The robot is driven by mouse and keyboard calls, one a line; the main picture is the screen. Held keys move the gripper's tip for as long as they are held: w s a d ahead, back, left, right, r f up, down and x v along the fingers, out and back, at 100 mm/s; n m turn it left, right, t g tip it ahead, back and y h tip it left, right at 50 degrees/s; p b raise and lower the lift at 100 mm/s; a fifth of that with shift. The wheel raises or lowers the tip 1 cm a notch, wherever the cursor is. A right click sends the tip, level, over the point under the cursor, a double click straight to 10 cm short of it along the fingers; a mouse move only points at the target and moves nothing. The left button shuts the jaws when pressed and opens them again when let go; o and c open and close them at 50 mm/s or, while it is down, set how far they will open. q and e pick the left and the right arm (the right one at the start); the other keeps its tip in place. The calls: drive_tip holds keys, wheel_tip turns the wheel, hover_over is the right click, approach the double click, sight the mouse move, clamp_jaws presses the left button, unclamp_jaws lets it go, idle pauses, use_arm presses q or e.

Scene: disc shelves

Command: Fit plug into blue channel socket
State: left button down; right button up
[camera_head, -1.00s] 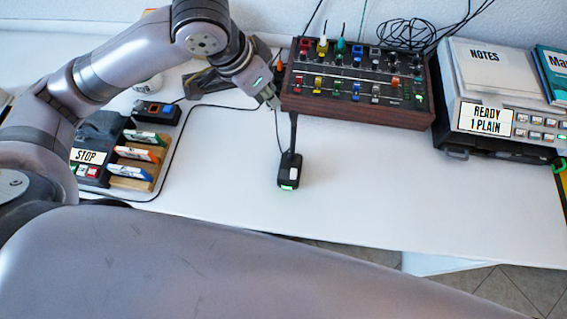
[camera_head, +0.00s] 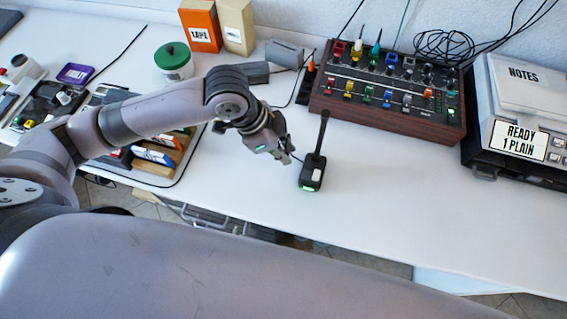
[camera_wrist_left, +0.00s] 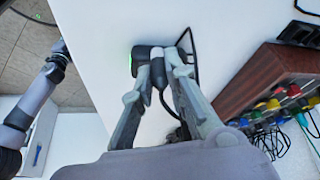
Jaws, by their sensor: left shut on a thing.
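The wooden-sided mixer panel (camera_head: 388,125) stands at the back right, with coloured knobs and several plugs on it. A blue square piece (camera_head: 391,61) is in its upper row; I cannot tell whether it is a socket. My left gripper (camera_head: 287,152) is low over the table, in front of the panel's left end. In the left wrist view its fingers (camera_wrist_left: 158,75) are shut on a dark, plug-like piece (camera_wrist_left: 158,72) with a tapering end. The fingers partly hide it. An arm end, likely my right gripper (camera_wrist_left: 62,48), shows at that view's left; its jaws are unclear.
A black device with a stalk (camera_head: 313,172) stands just right of the left gripper. A machine reading READY 1 PLAIN (camera_head: 512,135) is at the right. A green-lidded jar (camera_head: 173,60) and boxes are at the back left. The front middle of the table is clear.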

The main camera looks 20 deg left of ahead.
use_arm(q)
drive_tip(key=shift+f, duration=3.15)
drive_tip(key=shift+f, duration=0.15)
drive_tip(key=c, duration=1.6)
unclamp_jaws()
